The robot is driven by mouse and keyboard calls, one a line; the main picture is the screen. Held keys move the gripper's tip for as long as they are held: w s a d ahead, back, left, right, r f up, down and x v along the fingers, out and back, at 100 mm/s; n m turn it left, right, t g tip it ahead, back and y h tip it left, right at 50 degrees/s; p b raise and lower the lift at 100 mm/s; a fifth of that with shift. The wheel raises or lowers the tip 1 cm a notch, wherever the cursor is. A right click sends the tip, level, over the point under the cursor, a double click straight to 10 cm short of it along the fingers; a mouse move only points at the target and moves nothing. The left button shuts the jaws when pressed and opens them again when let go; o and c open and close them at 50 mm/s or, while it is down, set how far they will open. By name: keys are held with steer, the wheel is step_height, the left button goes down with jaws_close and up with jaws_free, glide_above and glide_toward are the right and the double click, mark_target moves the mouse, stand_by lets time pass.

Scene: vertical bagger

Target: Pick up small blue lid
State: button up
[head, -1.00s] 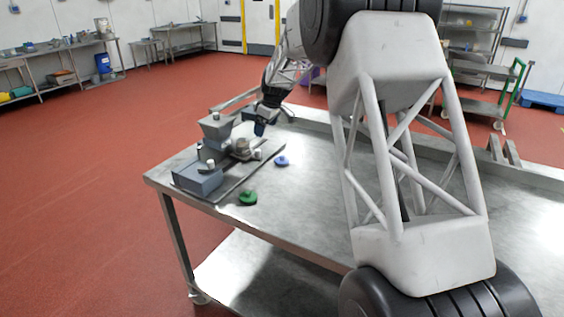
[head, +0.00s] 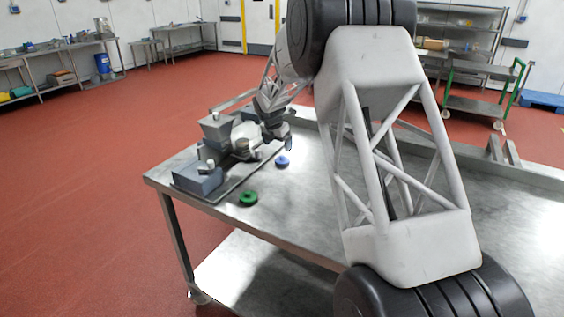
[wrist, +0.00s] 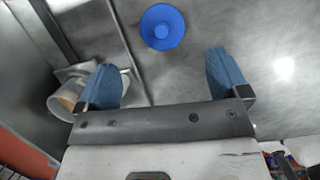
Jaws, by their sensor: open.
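The small blue lid (head: 282,161) lies on the steel table in the head view, to the right of the bagger. In the wrist view the blue lid (wrist: 162,27) is a round disc with a darker centre, near the top of the picture. My gripper (wrist: 170,75) is open, its two blue fingertips apart with bare table between them. The lid is beyond the fingertips and roughly between their lines, not touched. In the head view my gripper (head: 289,143) is above the table, close to the lid.
The grey bagger (head: 215,150) stands on a dark base plate at the table's left end. A green lid (head: 248,198) lies in front of the blue one. A pale cylindrical part (wrist: 68,97) is left of my fingers. The steel table (head: 300,215) is clear around the lids.

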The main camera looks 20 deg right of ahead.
mark_target(282, 156)
steer(key=shift+f, duration=0.1)
stand_by(0.3)
steer(key=shift+x, duration=1.25)
steer(key=shift+x, duration=2.55)
steer(key=shift+d, duration=0.15)
steer(key=c, duration=1)
